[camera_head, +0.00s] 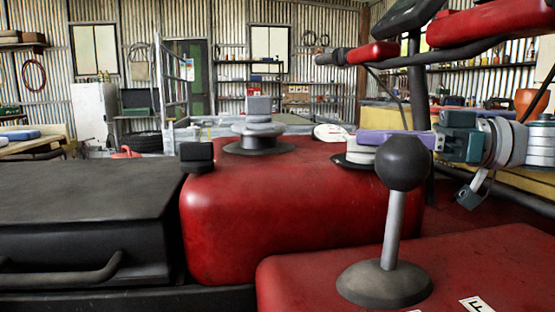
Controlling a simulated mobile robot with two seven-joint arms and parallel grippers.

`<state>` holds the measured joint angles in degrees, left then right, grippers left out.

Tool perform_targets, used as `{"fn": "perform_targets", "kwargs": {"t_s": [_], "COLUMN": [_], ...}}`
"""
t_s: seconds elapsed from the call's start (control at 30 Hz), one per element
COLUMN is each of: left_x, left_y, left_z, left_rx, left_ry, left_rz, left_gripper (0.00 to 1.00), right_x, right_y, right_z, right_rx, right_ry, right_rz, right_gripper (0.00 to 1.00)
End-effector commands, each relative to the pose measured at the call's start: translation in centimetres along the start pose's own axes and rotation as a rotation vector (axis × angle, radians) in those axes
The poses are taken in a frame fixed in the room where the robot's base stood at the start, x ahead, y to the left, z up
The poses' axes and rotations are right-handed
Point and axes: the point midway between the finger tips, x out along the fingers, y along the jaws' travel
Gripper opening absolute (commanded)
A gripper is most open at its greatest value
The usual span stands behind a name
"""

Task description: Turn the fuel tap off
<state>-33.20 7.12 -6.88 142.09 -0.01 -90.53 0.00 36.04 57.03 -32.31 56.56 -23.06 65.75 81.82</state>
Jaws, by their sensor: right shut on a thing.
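The red body (300,225) of the quad fills the middle of the view. A round grey stepped fitting (352,158), which looks like the fuel tap, sits at its right top edge, partly hidden. My right gripper (365,137) comes in from the right, with its purple fingers over this fitting. It is shut on it, though the black ball hides part of the fingers and the grip. A pale round plate (330,132) with small markings lies just left of the fingertips. My left gripper is not in view.
A lever with a black ball knob (403,162) stands close in front of my right gripper. A grey stepped knob (258,130) and a small black block (197,155) are further left. Red-and-black handlebars (450,45) hang above. A black seat or box (80,215) is at left.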

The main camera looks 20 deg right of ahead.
Motion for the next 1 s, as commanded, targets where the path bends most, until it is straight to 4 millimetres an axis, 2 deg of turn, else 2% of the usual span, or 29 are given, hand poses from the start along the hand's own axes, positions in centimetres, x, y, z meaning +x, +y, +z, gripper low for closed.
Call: {"fn": "perform_targets", "kwargs": {"t_s": [0.1,0.53,0.57,0.8,1.0], "left_x": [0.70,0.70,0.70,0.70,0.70], "left_y": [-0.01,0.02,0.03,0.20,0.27], "left_z": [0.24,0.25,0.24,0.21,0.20], "left_rx": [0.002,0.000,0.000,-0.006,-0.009], "left_ry": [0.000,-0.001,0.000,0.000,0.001], "left_rz": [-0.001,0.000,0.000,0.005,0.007], "left_gripper": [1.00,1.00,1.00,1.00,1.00], "right_x": [0.01,0.05,0.05,0.05,0.04], "right_y": [0.05,0.00,0.00,0.01,0.02], "right_z": [0.12,-0.05,-0.06,-0.04,-0.03], "right_rx": [-0.002,0.000,0.000,0.000,0.000], "right_ry": [0.000,0.000,0.000,0.000,0.000], "right_rz": [-0.016,-0.024,-0.024,-0.023,-0.023], "right_gripper": [0.00,0.00,0.20,0.46,0.46]}}
